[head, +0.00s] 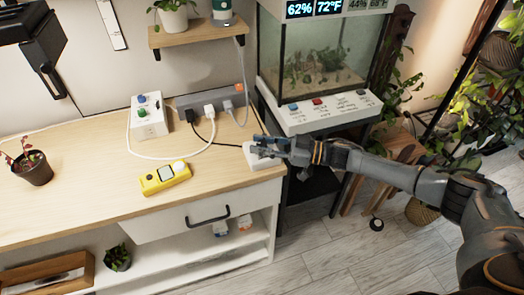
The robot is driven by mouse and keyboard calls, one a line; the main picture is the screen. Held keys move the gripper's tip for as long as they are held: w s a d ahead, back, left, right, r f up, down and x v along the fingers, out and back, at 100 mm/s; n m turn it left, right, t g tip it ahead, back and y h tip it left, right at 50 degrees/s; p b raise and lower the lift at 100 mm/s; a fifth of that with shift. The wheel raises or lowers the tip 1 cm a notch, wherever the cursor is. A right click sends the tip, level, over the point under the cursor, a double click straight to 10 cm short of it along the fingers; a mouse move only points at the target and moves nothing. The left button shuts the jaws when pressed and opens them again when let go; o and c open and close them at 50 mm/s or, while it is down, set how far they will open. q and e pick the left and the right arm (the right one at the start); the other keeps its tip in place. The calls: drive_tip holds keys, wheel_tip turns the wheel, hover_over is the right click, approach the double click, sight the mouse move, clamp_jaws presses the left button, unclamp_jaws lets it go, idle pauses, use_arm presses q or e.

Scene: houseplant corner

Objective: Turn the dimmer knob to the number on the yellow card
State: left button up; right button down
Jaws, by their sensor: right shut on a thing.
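My right gripper (267,148) reaches in from the right to the front right corner of the wooden counter. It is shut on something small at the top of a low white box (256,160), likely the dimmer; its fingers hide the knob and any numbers. A yellow handheld device (165,177) with a small screen and a white round end lies on the counter to the left. No yellow card with a readable number can be made out.
A white box with blue and green knobs (149,117) stands beside a grey power strip (211,98) with plugs and cables. A potted plant (36,170) stands at the left. A glass terrarium (318,60) is behind my right arm. The counter's front middle (100,200) is clear.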

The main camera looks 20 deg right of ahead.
drive_tip(key=shift+n+g+y+b, duration=0.3)
drive_tip(key=shift+n+g+b, duration=0.1)
drive_tip(key=shift+g, duration=0.2)
drive_tip(key=c, duration=1)
unclamp_jaws()
drive_tip(key=shift+c, duration=0.2)
drive_tip(key=v, duration=1.2)
